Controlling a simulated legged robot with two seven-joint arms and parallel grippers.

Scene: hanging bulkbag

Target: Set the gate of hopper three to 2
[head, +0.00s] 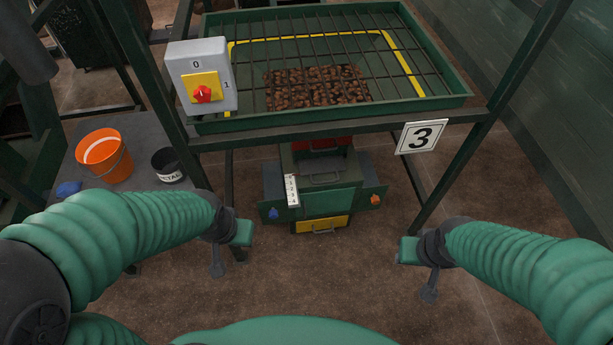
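Hopper three (463,100) is a green tray under a dark bar grid, with brown lumps inside.
A grey switch box (215,62) with a red knob on a yellow plate (190,88) is at the upper left. An orange bucket (115,168) and a black tub (167,178) stand on a dark surface at left. Frame legs flank the box; the floor before it is clear.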

